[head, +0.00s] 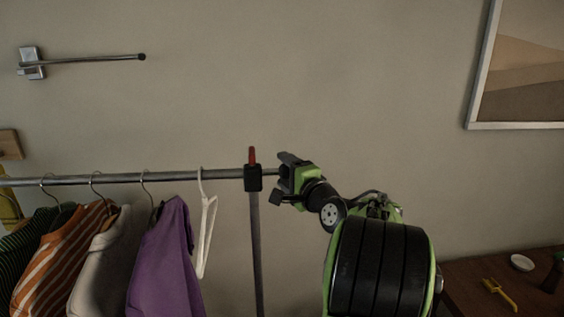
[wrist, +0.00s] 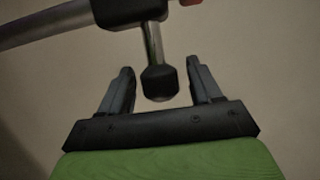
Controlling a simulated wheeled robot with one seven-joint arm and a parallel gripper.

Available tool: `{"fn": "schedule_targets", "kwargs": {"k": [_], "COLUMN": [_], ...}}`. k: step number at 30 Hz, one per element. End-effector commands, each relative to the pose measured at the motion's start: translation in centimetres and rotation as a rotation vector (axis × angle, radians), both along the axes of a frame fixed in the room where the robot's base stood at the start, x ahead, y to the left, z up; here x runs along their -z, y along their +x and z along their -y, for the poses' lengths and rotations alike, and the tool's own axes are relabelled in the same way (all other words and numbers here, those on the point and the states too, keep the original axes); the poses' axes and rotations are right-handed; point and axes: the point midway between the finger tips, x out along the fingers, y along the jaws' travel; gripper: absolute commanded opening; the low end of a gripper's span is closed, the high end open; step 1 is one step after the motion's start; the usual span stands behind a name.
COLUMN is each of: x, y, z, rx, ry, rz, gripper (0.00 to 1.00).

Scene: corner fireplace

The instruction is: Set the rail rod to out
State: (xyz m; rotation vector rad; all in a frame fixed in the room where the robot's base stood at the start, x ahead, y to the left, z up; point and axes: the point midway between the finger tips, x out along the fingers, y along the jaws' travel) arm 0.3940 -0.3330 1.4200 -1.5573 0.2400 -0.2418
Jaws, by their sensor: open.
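The clothes rail (head: 110,179) is a grey metal tube running from the left to a black clamp (head: 253,178) with a red lever (head: 252,156). A thinner rail rod (head: 271,172) comes out of the clamp's right side. My gripper (head: 283,177) is at the rod's outer end and hides part of it. In the wrist view the rod (wrist: 153,45) ends in a dark knob (wrist: 160,83). The knob lies between the two open fingers (wrist: 161,86), with gaps on both sides. The clamp also shows in the wrist view (wrist: 128,10).
Several garments (head: 160,260) and an empty white hanger (head: 205,235) hang left of the upright post (head: 256,255). A wall bar (head: 95,59) is at upper left. A brown table (head: 480,290) with small items is at lower right, below a framed picture (head: 520,80).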

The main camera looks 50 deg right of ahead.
Motion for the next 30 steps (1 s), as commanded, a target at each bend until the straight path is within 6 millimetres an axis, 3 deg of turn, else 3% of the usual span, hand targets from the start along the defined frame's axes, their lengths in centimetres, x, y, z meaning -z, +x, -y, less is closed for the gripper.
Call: {"fn": "schedule_targets", "kwargs": {"k": [4,13,25,30], "x": [-0.2,0.0,0.1,0.1], "y": [1.8,2.1,2.1,2.0], "z": [0.6,0.7,0.7,0.7], "rx": [-0.001,0.001,0.001,0.001], "ry": [0.001,0.000,0.000,0.001], "rz": [0.000,-0.001,-0.001,-0.002], "gripper": [0.64,0.62,0.01,0.00]}}
